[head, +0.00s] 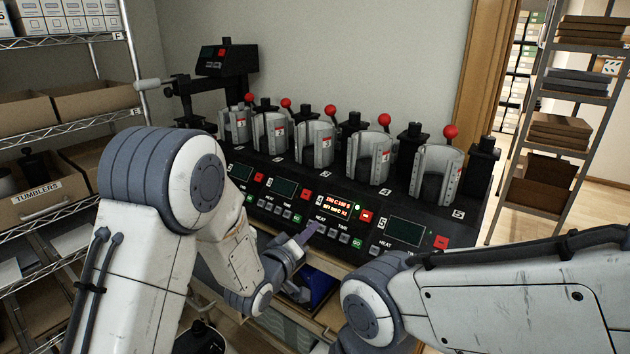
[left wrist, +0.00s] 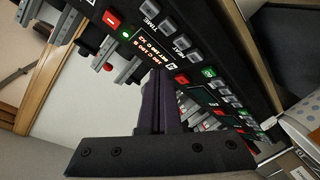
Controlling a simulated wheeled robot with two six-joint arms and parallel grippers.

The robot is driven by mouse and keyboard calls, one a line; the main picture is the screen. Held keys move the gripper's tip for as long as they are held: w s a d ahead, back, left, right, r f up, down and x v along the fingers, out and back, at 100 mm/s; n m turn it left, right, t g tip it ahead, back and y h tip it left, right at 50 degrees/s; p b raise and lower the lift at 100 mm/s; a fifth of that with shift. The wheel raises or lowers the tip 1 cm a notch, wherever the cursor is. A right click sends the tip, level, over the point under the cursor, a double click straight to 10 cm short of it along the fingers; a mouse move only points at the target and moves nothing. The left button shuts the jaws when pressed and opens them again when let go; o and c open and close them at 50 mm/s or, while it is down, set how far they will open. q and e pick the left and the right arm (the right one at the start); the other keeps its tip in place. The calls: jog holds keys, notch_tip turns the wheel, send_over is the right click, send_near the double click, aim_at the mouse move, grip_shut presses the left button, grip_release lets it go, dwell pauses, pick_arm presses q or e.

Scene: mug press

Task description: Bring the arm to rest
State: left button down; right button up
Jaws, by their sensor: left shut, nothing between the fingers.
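My left gripper (head: 307,234) is in front of the mug press control panel (head: 338,207), close to the buttons under the one lit display. It is shut and empty. In the left wrist view, its dark fingers (left wrist: 161,78) are together, with the panel (left wrist: 185,50) behind them. I cannot tell whether the fingertips touch the panel. The mug press (head: 330,185) has a row of several open grey clamps with red-knobbed levers. The lit display (head: 340,206) shows orange text, with a green light beside it. My right arm comes in from the right, its gripper out of view.
A wire shelf with cardboard boxes (head: 38,200) stands at the left. An open drawer (head: 318,287) holding something blue lies below the panel, under my left gripper. A grey rack (head: 575,110) with brown boxes stands at the back right. Open floor shows beside it.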

pick_arm(q)
jog(key=s+a+m+g+y, duration=0.1)
jog(key=s+m+g, duration=0.3)
jog(key=s, duration=0.8)
jog(key=s+a+f+m+g+y, duration=0.1)
jog(key=s+g, duration=0.5)
jog(key=s, duration=0.6)
jog(key=s+a+m+g+y, duration=0.2)
jog(key=s+m+g+y, duration=0.3)
jog(key=s, duration=0.8)
jog(key=shift+a+f+m, duration=0.2)
jog(key=shift+a+m, duration=0.2)
jog(key=shift+m, duration=0.4)
